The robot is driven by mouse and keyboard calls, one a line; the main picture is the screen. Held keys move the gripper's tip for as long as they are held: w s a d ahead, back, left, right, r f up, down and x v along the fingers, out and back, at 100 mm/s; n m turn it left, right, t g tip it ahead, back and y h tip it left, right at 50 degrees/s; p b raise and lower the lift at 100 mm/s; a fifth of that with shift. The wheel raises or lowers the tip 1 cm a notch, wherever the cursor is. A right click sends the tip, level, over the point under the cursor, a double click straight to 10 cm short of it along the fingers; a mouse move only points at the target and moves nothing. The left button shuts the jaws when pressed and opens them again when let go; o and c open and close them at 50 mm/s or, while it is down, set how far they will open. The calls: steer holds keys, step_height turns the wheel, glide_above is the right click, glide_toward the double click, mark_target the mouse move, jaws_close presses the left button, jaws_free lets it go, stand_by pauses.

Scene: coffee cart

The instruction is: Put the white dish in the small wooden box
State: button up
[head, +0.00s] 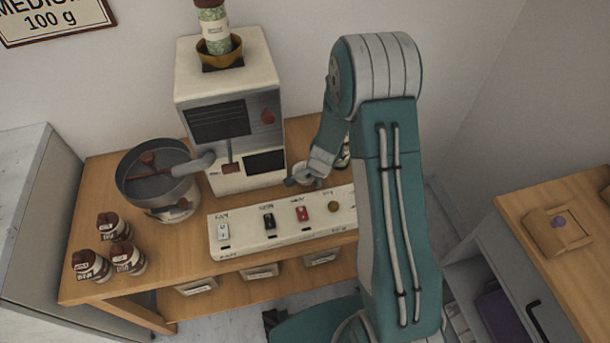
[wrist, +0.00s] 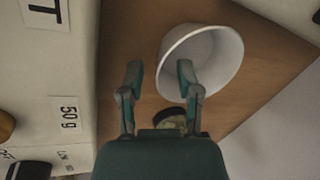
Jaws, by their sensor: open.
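The white dish (wrist: 215,62) is a round, deep bowl on the wooden cart top, its opening facing the wrist camera. It shows only partly in the head view (head: 308,172), behind my gripper. My gripper (wrist: 160,78) is open, with one finger overlapping the dish's near rim and the other outside it to the left. I cannot tell whether a finger touches the dish. My gripper also shows in the head view (head: 303,181), low beside the coffee machine. A small wooden box (head: 545,240) sits on the right counter, with a small purple thing at it.
The coffee machine (head: 225,95) stands behind and left of my gripper. A white switch panel (head: 270,243) runs along the cart front. A grey pot (head: 160,205) and several brown-capped jars (head: 126,258) are at left. A gap separates the cart from the right counter (head: 530,205).

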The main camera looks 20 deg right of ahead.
steer(key=shift+w+f, duration=0.1)
steer(key=shift+f, duration=0.3)
steer(key=shift+c, duration=0.3)
jaws_close()
steer(key=shift+r, duration=0.1)
